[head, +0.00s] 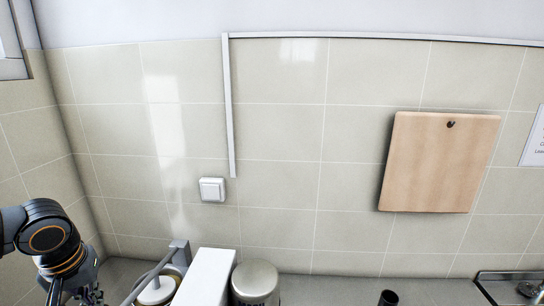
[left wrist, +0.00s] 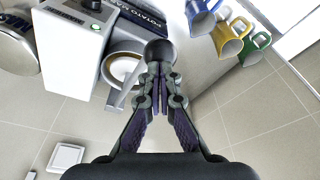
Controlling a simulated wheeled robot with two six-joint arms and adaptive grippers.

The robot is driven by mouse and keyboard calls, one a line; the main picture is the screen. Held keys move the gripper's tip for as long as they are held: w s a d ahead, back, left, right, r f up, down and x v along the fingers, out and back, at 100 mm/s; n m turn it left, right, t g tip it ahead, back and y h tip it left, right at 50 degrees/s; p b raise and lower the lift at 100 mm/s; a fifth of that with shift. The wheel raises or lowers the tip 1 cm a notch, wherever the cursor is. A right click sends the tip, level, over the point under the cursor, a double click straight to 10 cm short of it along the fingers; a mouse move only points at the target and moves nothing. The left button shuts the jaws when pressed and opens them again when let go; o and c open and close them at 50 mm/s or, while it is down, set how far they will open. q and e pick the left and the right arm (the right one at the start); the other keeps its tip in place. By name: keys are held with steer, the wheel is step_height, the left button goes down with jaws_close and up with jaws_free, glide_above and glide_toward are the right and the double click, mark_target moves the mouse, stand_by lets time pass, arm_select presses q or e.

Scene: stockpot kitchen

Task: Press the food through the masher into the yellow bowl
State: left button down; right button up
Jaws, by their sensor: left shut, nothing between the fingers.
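The masher (left wrist: 73,30) is a white box with a black knob, a green light and a dark panel lettered "POTATO"; its plain white side shows in the head view (head: 204,277). A grey lever (left wrist: 135,80) ends in a dark ball (left wrist: 160,52). Beside it is a round white part (left wrist: 124,69) with a pale yellowish rim. My left gripper (left wrist: 161,78) is shut and empty, its tips close to the ball; I cannot tell if they touch. It shows partly at the lower left of the head view (head: 88,293). The food and yellow bowl cannot be made out. My right gripper is out of view.
A metal canister (head: 256,284) stands right of the masher. Blue (left wrist: 200,17), yellow (left wrist: 227,38) and green (left wrist: 254,45) mugs are at the wrist view's upper right. A cutting board (head: 438,162) hangs on the tiled wall. The counter (head: 335,290) right of the canister is mostly clear.

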arm_select(q)
steer(key=shift+s+f+b, duration=0.1)
steer(key=shift+f+b, duration=0.9)
steer(key=shift+f, duration=1.85)
stand_by(0.4)
steer(key=shift+d+f+b, duration=0.1)
steer(key=shift+f+b, duration=0.6)
steer(key=shift+f, duration=0.4)
stand_by(3.5)
